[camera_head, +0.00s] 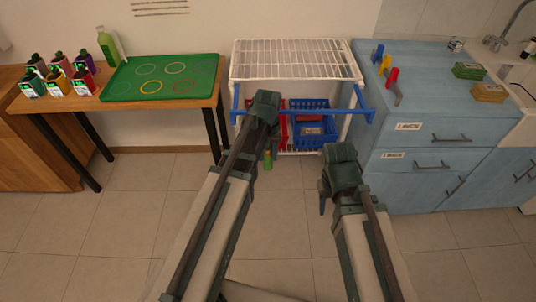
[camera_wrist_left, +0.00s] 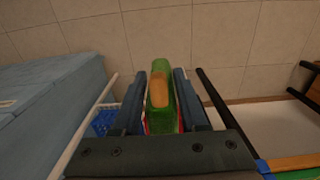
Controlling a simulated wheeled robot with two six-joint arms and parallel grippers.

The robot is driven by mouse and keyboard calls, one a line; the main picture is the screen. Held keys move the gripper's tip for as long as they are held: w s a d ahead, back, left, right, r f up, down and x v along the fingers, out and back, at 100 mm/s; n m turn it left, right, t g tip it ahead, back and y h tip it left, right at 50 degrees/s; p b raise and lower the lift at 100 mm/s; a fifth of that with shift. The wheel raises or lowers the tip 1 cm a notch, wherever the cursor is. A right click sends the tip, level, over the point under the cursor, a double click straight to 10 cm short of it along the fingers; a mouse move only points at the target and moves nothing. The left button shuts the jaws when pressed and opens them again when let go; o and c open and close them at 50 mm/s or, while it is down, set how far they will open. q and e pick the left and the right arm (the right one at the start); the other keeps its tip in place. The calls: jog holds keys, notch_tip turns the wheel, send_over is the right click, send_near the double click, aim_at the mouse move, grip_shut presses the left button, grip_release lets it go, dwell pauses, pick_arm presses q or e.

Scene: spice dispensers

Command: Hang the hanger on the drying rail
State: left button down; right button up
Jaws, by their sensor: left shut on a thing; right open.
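I cannot make out a hanger in either view. A blue rail (camera_head: 362,101) runs along the front of the white wire rack (camera_head: 300,78), with its middle hidden by my left arm. My left gripper (camera_head: 265,148) is in front of the rack, shut on a green item with an orange patch. The item (camera_wrist_left: 160,105) sits between the two fingers in the left wrist view, and its lower end (camera_head: 268,161) shows in the head view. My right gripper (camera_head: 325,190) is open, low in front of the rack's right side, with its fingers partly hidden.
A blue basket (camera_head: 315,128) and something red (camera_head: 283,130) are inside the rack. A table at left holds spice dispensers (camera_head: 58,75), a bottle (camera_head: 107,47) and a green tray (camera_head: 162,77). A blue cabinet (camera_head: 430,100) stands at right. Floor between them is clear.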

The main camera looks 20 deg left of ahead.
pick_arm(q)
jog(key=shift+c, duration=1.8)
grip_release()
notch_tip(320, 180, up, 14)
jog(key=p, duration=1.4)
jog(key=s+d+m+y, duration=0.1)
jog(key=s+d+m, duration=0.6)
jog(key=s+d, duration=0.3)
jog(key=s, duration=0.4)
jog(key=shift+s+d, duration=0.25)
